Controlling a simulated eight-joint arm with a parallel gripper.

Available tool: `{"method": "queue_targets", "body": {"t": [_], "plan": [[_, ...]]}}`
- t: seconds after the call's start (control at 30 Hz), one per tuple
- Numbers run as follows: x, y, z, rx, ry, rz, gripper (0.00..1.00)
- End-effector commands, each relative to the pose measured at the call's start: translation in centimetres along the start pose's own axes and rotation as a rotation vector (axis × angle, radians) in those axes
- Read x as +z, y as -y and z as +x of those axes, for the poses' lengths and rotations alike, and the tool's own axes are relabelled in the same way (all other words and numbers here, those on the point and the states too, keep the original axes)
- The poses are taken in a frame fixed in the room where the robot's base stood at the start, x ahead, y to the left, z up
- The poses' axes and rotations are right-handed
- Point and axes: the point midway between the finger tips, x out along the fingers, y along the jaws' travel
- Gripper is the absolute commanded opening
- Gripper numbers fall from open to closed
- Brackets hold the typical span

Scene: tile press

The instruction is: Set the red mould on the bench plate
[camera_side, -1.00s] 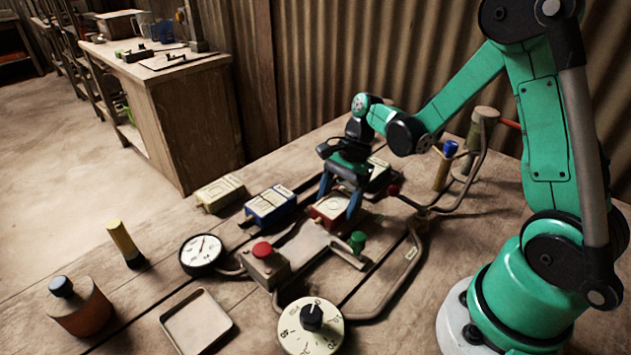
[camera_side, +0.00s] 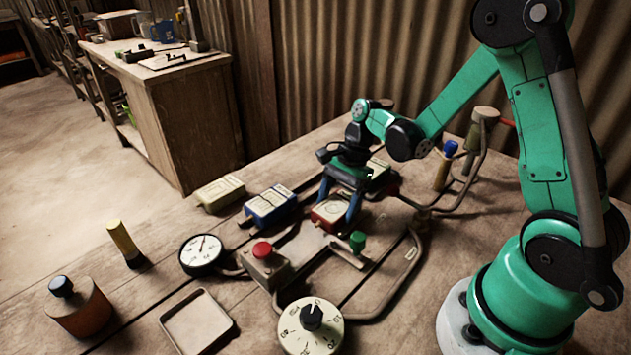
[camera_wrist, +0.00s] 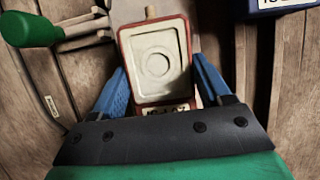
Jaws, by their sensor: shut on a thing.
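The red mould (camera_side: 328,216) has a cream top with a round recess and lies between the blue fingers of my gripper (camera_side: 338,206). In the wrist view the red mould (camera_wrist: 155,62) sits lengthwise between the fingers of my gripper (camera_wrist: 160,75), one finger along each long side. My gripper is shut on it, pointing down. A pale grey plate, apparently the bench plate (camera_wrist: 127,12), shows past the mould's far end and beside it. The mould covers most of it. I cannot tell whether the mould touches it.
A green-knobbed handle (camera_side: 357,241) stands close in front of the mould. A blue mould (camera_side: 270,206) and a cream mould (camera_side: 221,193) lie to the left. A red-button box (camera_side: 265,266), a gauge (camera_side: 201,254) and a dial (camera_side: 310,318) stand in front.

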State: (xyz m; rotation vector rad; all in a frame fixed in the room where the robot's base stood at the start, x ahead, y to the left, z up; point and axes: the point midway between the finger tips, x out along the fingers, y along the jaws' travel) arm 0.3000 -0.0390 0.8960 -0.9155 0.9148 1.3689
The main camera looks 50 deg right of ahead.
Motion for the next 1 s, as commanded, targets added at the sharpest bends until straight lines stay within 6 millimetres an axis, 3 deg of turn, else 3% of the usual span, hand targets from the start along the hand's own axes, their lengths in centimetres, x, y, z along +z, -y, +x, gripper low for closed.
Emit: {"method": "queue_targets", "body": {"t": [0.03,0.07,0.17,0.47,0.8,1.0], "plan": [[0.0,0.0,0.1,0.000,0.000,0.000,0.00],[0.0,0.0,0.1,0.000,0.000,0.000,0.73],[0.0,0.0,0.1,0.000,0.000,0.000,1.00],[0.0,0.0,-0.3,0.000,0.000,0.001,1.00],[-0.1,0.0,-4.5,0.000,0.000,0.001,1.00],[0.6,-0.1,-6.0,-0.019,-0.028,-0.069,1.00]]}}
